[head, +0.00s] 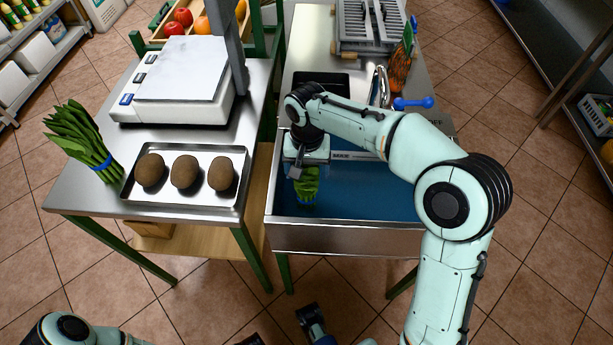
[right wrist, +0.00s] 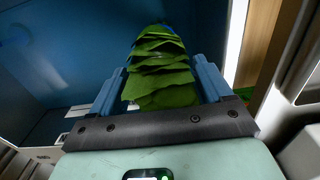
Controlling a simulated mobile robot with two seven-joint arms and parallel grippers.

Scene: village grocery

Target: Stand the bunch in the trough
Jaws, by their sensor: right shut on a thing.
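My right gripper (head: 305,172) reaches down into the metal trough (head: 345,238) with the blue inside. It is shut on a bunch of green leaves (head: 306,188), which shows below it at the trough's left side. In the right wrist view the leaves (right wrist: 160,70) lie between the two blue fingers (right wrist: 160,88), with a bit of blue at the far end. Whether the bunch touches the trough bottom is hard to tell. A second green bunch (head: 75,135) with a blue band leans at the left table's edge. Dark parts at the bottom of the head view may be my left gripper.
The left table holds a tray (head: 188,207) with three brown round fruits and a white scale (head: 180,80). A tap (head: 380,85), a blue-handled thing (head: 413,103) and a metal rack (head: 368,28) stand behind the trough. The trough's right part is mostly hidden by my arm.

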